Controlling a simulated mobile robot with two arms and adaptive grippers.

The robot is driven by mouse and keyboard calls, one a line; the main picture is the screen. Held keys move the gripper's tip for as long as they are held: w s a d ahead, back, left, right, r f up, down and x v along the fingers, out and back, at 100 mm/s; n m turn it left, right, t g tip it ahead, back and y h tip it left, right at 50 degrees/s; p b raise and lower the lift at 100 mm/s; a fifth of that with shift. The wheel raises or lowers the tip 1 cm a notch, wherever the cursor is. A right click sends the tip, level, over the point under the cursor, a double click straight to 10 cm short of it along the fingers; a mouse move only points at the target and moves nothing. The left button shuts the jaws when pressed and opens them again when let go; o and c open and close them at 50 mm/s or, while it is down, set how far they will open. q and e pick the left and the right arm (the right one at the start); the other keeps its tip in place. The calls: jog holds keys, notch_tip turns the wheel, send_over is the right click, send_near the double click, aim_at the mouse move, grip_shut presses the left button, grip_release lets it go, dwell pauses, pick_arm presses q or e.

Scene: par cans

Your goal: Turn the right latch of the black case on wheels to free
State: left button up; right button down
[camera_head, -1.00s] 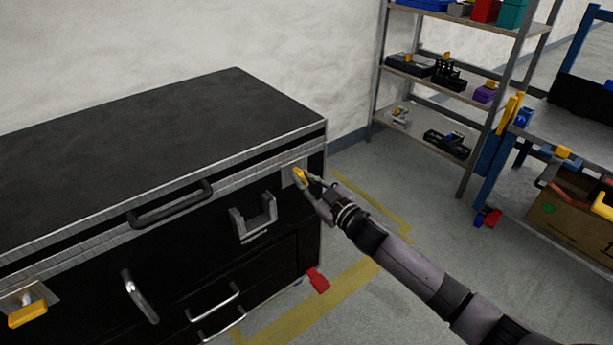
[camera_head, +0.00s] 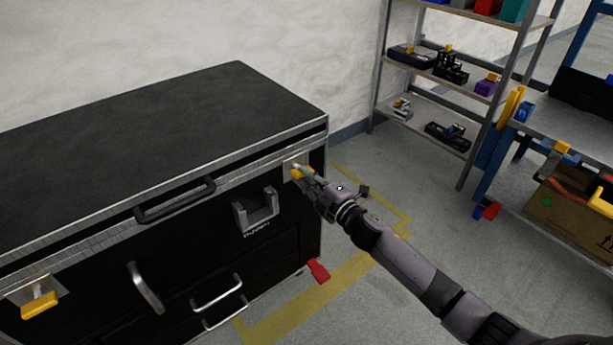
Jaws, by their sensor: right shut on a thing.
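The black case on wheels (camera_head: 175,125) stands against the wall at the left, lid down, with metal edging. Its right latch has a yellow handle (camera_head: 296,172) on a light metal plate near the front right corner. My right gripper (camera_head: 301,173) is shut on this yellow handle and partly hides it. The left latch (camera_head: 39,305), also with a yellow handle on a metal plate, shows at the lower left. My left gripper is not in view.
A dark lid handle (camera_head: 175,200) and a metal bracket (camera_head: 256,211) are on the case front, left of my right gripper. A red caster pedal (camera_head: 318,271) sticks out below. Shelves (camera_head: 440,95) and a blue-framed bench (camera_head: 555,125) stand at the right. Floor between is free.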

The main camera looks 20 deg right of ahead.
jog(key=shift+f+n, duration=0.1)
jog(key=shift+n, duration=1.1)
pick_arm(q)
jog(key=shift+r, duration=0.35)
pick_arm(e)
jog(key=shift+n, duration=0.4)
jog(key=c, duration=1.6)
grip_release()
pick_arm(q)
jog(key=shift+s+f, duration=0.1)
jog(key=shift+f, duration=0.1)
pick_arm(e)
jog(key=shift+s, duration=0.1)
jog(key=v, duration=1.2)
